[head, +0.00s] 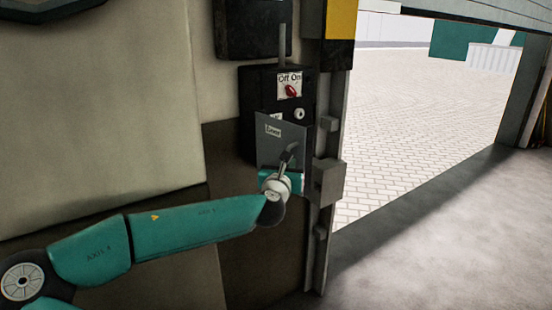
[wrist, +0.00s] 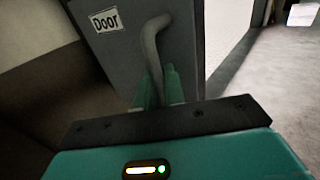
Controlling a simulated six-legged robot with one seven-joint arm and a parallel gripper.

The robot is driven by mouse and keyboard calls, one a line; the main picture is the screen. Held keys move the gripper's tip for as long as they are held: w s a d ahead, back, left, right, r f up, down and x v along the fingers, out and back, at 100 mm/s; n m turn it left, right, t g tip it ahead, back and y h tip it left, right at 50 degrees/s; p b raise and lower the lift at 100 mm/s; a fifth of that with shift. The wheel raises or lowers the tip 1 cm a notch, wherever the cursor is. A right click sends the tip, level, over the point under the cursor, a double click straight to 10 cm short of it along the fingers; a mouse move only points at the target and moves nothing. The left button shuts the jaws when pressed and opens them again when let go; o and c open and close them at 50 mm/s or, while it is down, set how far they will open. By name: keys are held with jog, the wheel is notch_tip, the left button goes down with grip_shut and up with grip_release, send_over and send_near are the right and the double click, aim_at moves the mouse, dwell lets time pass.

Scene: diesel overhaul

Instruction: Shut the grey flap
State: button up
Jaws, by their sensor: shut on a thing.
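The grey flap (head: 268,150) is a flat panel with a "Door" label, in front of the lower part of a black control box (head: 249,122). It looks swung out at an angle from the box, but its hinge side is hard to make out. In the wrist view the flap (wrist: 117,62) fills the upper middle. Its bent grey handle (wrist: 149,42) runs down between the teal fingers. My gripper (wrist: 159,88) is shut on this handle. In the head view my gripper (head: 287,166) is at the flap's lower right, partly hidden by my wrist.
The box carries an Off/On switch with a red knob (head: 291,91) and a white round button (head: 299,114) above the flap. A grey door post (head: 327,215) with blocks stands close on the right. Beyond it is an open doorway onto paving (head: 420,125).

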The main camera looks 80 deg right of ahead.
jog(key=s+d+n+t, duration=0.2)
jog(key=s+d+t, duration=0.2)
jog(key=s+d, duration=0.1)
jog(key=shift+d+n+y, duration=0.3)
jog(key=shift+d+n, duration=0.1)
jog(key=shift+d, duration=0.2)
jog(key=shift+s, duration=0.1)
jog(key=s+d+n+t+y, duration=0.2)
jog(key=d+n+t, duration=0.1)
jog(key=d, duration=0.5)
jog(key=shift+s+d+t, duration=0.2)
jog(key=shift+t, duration=0.7)
jog(key=shift+d, duration=0.1)
jog(key=w+d+n+t+y, duration=0.1)
jog(key=d+n+t+y, duration=0.1)
jog(key=d, duration=0.6)
jog(key=shift+w+d+n+t+y, duration=0.25)
jog(key=shift+n+t+y, duration=0.25)
jog(key=shift+t, duration=0.4)
